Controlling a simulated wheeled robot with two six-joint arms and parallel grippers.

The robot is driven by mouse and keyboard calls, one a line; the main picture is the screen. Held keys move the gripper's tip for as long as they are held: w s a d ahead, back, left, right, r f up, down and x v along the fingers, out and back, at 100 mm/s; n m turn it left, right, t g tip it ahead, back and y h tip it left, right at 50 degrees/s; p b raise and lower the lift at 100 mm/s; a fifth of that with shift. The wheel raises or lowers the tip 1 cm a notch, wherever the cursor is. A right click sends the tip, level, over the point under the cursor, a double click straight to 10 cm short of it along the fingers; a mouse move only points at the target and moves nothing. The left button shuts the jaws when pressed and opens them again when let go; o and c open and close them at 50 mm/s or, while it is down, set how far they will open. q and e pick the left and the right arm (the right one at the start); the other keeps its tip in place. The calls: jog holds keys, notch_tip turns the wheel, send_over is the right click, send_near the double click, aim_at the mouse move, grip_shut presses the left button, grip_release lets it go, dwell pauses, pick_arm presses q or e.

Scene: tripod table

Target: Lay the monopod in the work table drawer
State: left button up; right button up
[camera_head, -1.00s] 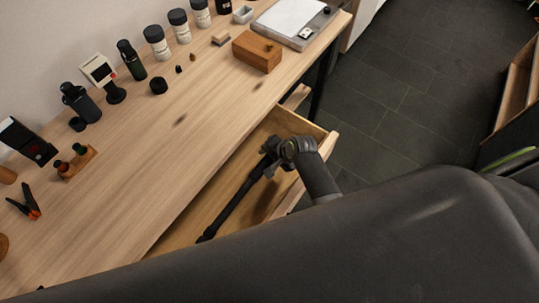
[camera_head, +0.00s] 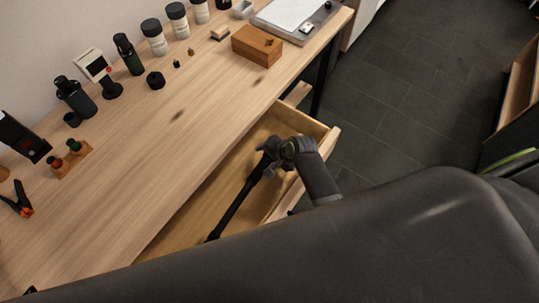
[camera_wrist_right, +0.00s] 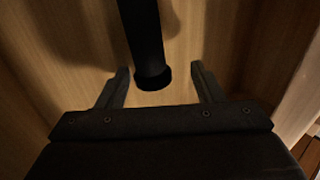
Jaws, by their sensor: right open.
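The monopod (camera_head: 236,205) is a long black stick slanting inside the open work table drawer (camera_head: 290,124). Its lower end is hidden behind my dark arm. My right gripper (camera_head: 272,149) is over the drawer at the monopod's upper end. In the right wrist view, the gripper (camera_wrist_right: 160,78) is open, with one finger on each side of the monopod's black tube end (camera_wrist_right: 146,40) and visible gaps to both. The tube appears to lie on or just above the wooden drawer floor; I cannot tell which. My left gripper is not in view.
The work table (camera_head: 140,170) holds a wooden box (camera_head: 257,46), a scale (camera_head: 292,18), several jars and bottles along the wall, and an orange-tipped clamp (camera_head: 20,203). The drawer's front wall (camera_head: 318,155) stands close to my right wrist. Dark floor tiles lie beyond.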

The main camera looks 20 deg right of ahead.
jog(key=shift+s+d, duration=0.1)
jog(key=shift+s, duration=0.05)
jog(key=p+v, duration=0.2)
jog(key=v, duration=1.5)
jog(key=shift+r, duration=0.2)
